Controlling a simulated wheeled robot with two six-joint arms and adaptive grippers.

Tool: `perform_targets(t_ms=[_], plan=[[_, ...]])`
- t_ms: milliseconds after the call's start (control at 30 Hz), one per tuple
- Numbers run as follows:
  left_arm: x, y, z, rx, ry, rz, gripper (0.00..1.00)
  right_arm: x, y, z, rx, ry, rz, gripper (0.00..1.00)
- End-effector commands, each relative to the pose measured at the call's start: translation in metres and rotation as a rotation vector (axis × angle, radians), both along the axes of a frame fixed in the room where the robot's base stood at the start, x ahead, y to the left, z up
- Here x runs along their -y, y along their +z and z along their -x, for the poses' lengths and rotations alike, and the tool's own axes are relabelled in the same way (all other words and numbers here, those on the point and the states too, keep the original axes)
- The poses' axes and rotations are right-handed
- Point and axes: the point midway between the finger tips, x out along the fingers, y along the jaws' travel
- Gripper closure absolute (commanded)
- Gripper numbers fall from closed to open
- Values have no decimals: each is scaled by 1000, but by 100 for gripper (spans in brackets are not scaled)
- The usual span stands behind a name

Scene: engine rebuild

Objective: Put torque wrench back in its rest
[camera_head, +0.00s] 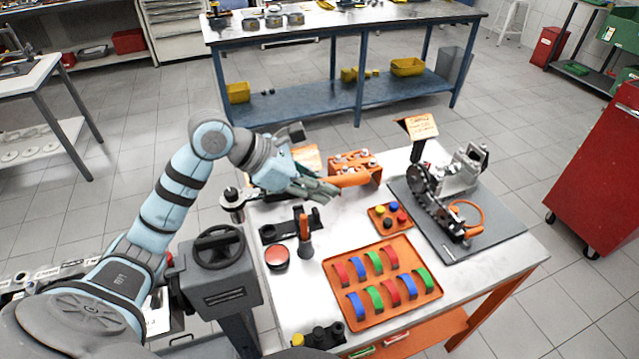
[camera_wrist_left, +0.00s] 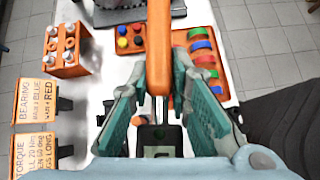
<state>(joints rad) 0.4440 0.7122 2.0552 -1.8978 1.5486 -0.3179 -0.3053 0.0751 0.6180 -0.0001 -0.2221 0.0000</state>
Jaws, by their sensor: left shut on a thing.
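The torque wrench shows its orange handle (camera_head: 352,180) to the right of my left gripper, and a steel shaft and round head (camera_head: 232,198) to the left. My left gripper (camera_head: 328,192) is shut on the wrench and holds it above the table. In the left wrist view the orange handle (camera_wrist_left: 159,50) runs away between the fingers (camera_wrist_left: 160,100). A black rest (camera_head: 272,233) lies on the table nearer the front, below and apart from the wrench; a black block (camera_wrist_left: 160,142) shows beneath the fingers in the wrist view. My right gripper is not in view.
An orange tray (camera_head: 410,296) holds several coloured bearing shells. An orange block (camera_head: 370,162) stands behind the wrench. A grey mat (camera_head: 500,238) carries engine parts at right.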

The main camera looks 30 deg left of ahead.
Motion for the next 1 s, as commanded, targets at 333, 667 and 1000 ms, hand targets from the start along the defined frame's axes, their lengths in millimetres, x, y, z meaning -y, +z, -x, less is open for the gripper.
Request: perform_targets(t_ms=[333,667,1000], plan=[[-61,-109,-124,-8,138,7,100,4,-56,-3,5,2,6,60],[-57,-144,-139,-7,118,3,100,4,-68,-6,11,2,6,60],[-57,-185,-139,-8,117,4,100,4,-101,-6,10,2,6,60]])
